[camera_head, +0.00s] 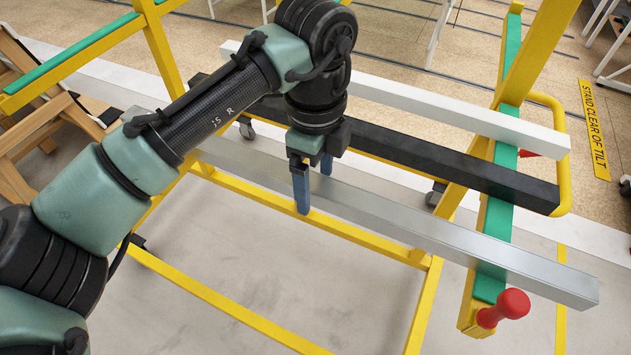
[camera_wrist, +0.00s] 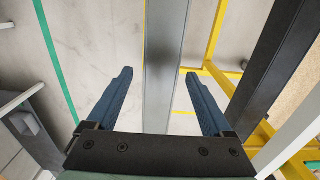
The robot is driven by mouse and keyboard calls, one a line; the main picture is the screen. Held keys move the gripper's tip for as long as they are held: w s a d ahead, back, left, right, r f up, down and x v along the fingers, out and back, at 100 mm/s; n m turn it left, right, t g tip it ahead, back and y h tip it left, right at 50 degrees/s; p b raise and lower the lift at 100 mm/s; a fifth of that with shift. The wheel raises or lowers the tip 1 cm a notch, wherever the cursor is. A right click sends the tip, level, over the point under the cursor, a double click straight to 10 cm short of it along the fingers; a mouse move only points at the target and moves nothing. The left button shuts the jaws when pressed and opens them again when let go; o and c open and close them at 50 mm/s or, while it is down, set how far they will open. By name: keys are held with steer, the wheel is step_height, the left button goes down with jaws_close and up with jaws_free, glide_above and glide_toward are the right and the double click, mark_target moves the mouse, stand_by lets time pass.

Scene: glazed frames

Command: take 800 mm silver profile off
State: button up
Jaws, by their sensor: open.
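The silver profile (camera_head: 450,238) is the nearest of three long bars lying across the yellow rack's green-padded supports. It also runs up the middle of the wrist view (camera_wrist: 166,60). My gripper (camera_head: 314,190) is over this bar, pointing down. In the wrist view my gripper (camera_wrist: 158,85) is open, with one blue finger on each side of the silver profile and a gap showing on both sides. The profile's right end sticks out past the support; part of its left portion is hidden behind my arm.
A black bar (camera_head: 440,163) lies just behind the silver one, and a white bar (camera_head: 460,118) behind that. The yellow rack (camera_head: 165,50) has uprights at both sides and a red knob (camera_head: 513,303) at front right. A yellow "STAND CLEAR OF TILT" sign (camera_head: 594,130) lies on the floor.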

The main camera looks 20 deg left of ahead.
steer(key=shift+f, duration=0.35)
jaws_close()
steer(key=shift+w+r, duration=0.1)
steer(key=shift+r, duration=0.05)
stand_by(1.0)
